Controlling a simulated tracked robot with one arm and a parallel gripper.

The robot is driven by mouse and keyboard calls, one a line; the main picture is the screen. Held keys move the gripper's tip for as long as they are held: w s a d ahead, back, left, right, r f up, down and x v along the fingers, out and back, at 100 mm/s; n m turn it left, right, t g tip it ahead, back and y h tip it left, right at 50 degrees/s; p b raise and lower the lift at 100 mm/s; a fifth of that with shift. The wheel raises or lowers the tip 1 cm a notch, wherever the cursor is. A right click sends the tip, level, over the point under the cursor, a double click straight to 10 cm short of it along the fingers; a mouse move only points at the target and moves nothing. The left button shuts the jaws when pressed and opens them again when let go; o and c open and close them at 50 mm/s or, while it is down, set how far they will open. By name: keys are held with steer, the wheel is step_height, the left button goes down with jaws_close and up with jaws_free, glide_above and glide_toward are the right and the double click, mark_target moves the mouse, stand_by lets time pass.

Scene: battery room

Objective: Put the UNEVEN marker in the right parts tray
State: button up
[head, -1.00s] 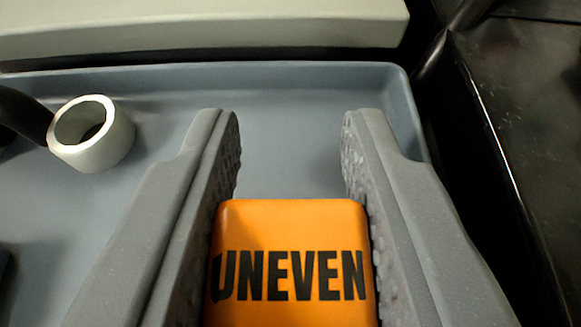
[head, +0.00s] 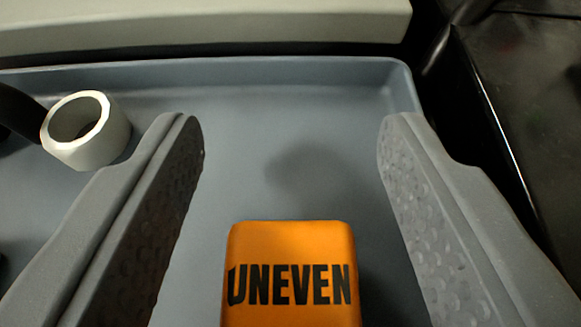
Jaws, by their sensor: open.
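The orange UNEVEN marker (head: 291,260) with black lettering is at the bottom middle of the head view, its lower part cut off by the picture edge. It is in a blue-grey tray (head: 230,80), over the tray's right part. My gripper (head: 290,135) is open. Its two grey textured fingers stand either side of the marker, with a clear gap on both sides. A soft shadow lies on the tray floor beyond the marker. The marker's underside is hidden, so I cannot see its contact with the floor.
A pale metal ring (head: 112,140) with a dark cable or rod beside it lies in the tray at the left, near my left finger. A light grey ledge (head: 200,25) runs behind the tray. A black glossy surface (head: 535,110) is to the right, past the tray's rim.

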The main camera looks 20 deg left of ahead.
steer(key=shift+s+d+r, duration=0.1)
steer(key=shift+s+r, duration=0.1)
steer(key=shift+r, duration=0.2)
steer(key=p+v, duration=0.2)
steer(key=v, duration=0.9)
steer(key=shift+p, duration=0.35)
steer(key=shift+s, duration=0.35)
steer(key=shift+w+r, duration=0.1)
steer(key=shift+r, duration=0.05)
steer(key=w+d+r+m+t+h, duration=0.1)
steer(key=d+r+h, duration=0.2)
steer(key=r, duration=1.1)
steer(key=w+d+r+m+h, duration=0.1)
steer(key=w+d+r+h, duration=0.1)
steer(key=r, duration=1.3)
steer(key=s+a+r, duration=0.3)
steer(key=s+r, duration=0.2)
steer(key=r, duration=0.3)
steer(key=s+a+r+m+t, duration=0.1)
steer(key=s+a+r, duration=0.1)
steer(key=s+r, duration=0.4)
steer(key=s+a+r, duration=0.3)
steer(key=s+r, duration=0.3)
steer(key=r, duration=0.6)
steer(key=shift+s+a+r+m+t+y, duration=0.2)
steer(key=shift+a+r+m+t+y, duration=0.1)
steer(key=shift+a+y, duration=0.1)
